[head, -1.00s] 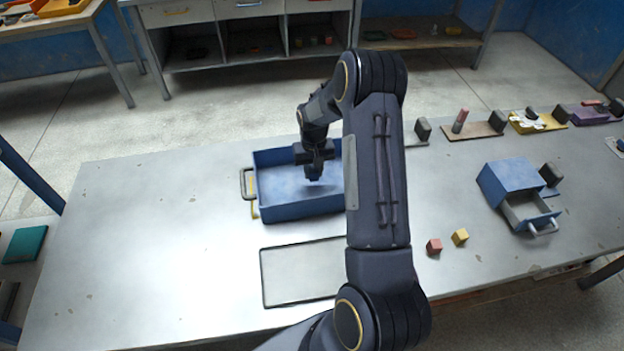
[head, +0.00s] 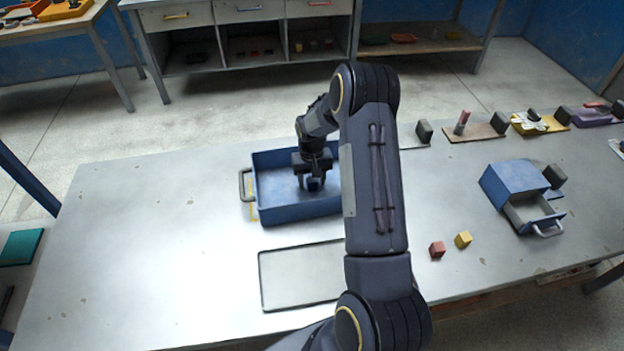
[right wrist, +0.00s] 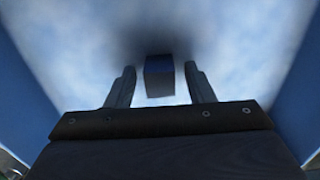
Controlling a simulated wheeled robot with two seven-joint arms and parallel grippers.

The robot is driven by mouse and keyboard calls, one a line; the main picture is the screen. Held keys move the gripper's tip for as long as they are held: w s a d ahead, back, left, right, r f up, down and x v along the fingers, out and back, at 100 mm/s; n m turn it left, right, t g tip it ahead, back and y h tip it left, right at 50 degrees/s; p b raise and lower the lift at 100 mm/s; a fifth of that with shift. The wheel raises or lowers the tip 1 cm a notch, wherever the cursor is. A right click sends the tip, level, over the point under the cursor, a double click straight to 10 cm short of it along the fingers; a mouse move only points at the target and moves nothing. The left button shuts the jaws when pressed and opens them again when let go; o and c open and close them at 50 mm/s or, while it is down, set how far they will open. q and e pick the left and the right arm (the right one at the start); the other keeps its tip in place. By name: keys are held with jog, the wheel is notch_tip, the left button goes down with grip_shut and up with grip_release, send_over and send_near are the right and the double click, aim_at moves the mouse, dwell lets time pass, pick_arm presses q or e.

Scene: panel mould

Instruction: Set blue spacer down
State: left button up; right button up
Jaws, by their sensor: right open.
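The blue spacer (head: 314,185) is a small dark-blue block inside the blue open box (head: 262,202). In the right wrist view the spacer (right wrist: 159,75) stands between my right gripper's two fingers (right wrist: 160,88), with a gap on each side. My right gripper (head: 312,184) is open and reaches down into the box. The spacer appears to rest on the box floor, though its underside is hidden. My right arm hides the box's right end. My left gripper is not in view.
A dark-rimmed flat tray (head: 300,277) lies in front of the box. The table's left side is clear.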

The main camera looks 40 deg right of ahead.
jog(key=shift+r, duration=0.55)
jog(key=s+a+r+t+y+b, duration=0.1)
jog(key=s+a+r, duration=0.1)
jog(key=r, duration=0.7)
jog(key=s+a+r+t, duration=0.1)
jog(key=s+a+r, duration=0.1)
jog(key=r, duration=0.7)
jog(key=s+a+r+n+t+y, duration=0.1)
jog(key=s+a+r+n, duration=0.1)
jog(key=s+a, duration=0.7)
jog(key=s+a+r+n+t+y, duration=0.1)
jog(key=s+a+r+t, duration=0.1)
jog(key=s+a, duration=0.7)
jog(key=s+r, duration=0.1)
jog(key=s, duration=0.3)
jog(key=shift+n+t+y, duration=0.3)
jog(key=shift+n+y, duration=0.1)
jog(key=shift+r, duration=0.15)
